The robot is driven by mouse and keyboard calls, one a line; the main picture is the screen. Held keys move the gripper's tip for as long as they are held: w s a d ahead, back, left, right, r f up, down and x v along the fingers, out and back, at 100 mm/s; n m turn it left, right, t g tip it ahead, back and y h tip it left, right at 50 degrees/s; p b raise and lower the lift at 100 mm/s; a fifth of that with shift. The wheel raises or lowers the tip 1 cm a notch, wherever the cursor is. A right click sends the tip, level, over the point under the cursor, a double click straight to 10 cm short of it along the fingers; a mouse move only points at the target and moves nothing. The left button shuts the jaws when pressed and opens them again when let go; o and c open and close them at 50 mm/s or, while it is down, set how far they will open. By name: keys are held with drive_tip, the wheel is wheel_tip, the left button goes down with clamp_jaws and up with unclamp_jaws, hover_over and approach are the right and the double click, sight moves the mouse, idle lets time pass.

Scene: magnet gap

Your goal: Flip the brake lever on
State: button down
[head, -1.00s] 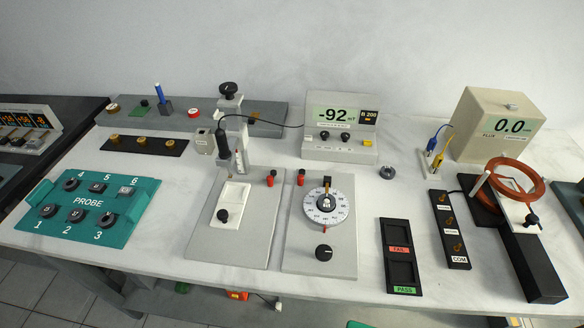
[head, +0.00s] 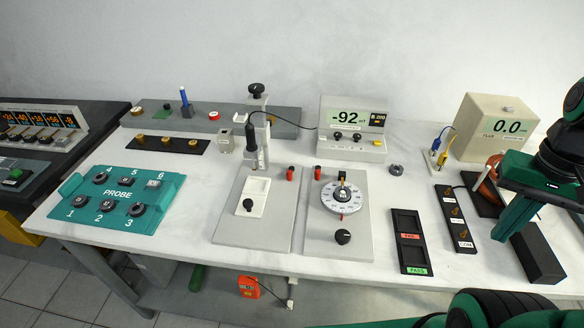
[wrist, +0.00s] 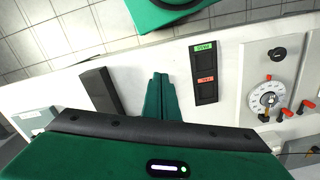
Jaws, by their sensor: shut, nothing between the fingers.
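The dial plate (head: 365,240) on the bench carries a white round dial (head: 333,205). A small dark lever-like piece with a yellow-orange part (head: 342,182) stands at the dial's far edge; I cannot tell for sure whether it is the brake lever. The dial also shows at the right of the wrist view (wrist: 258,100). My gripper (head: 501,234) is at the right, above the bench by the black block and coil, well right of the dial. Its green fingers are together and empty in the wrist view (wrist: 161,78). My gripper hides part of the coil.
A black PASS/FAIL tray (head: 410,243) and a black COM terminal strip (head: 456,220) lie between my gripper and the dial plate. A black block (head: 538,254) is close to my gripper. A plate with a white slide (head: 262,186) stands left of the dial plate.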

drive_tip(key=shift+w+a, duration=0.1)
drive_tip(key=shift+a, duration=0.05)
drive_tip(key=w+a+r+n+t, duration=0.1)
drive_tip(key=w+a+n, duration=0.45)
drive_tip(key=w, duration=0.45)
drive_tip(key=w+a+r+n+t, duration=0.1)
drive_tip(key=w+a+n, duration=0.4)
drive_tip(key=w, duration=0.5)
drive_tip(key=w+a+f+n+y, duration=0.1)
drive_tip(key=w+a+n, duration=0.2)
drive_tip(key=a, duration=0.7)
drive_tip(key=w+a+f+n+y, duration=0.1)
drive_tip(key=w+a+n, duration=0.2)
drive_tip(key=w+a, duration=0.3)
drive_tip(key=a, duration=0.5)
drive_tip(key=shift+w+a+t+y, duration=0.2)
drive_tip(key=shift+w+t+y, duration=0.1)
drive_tip(key=shift+w+y, duration=0.1)
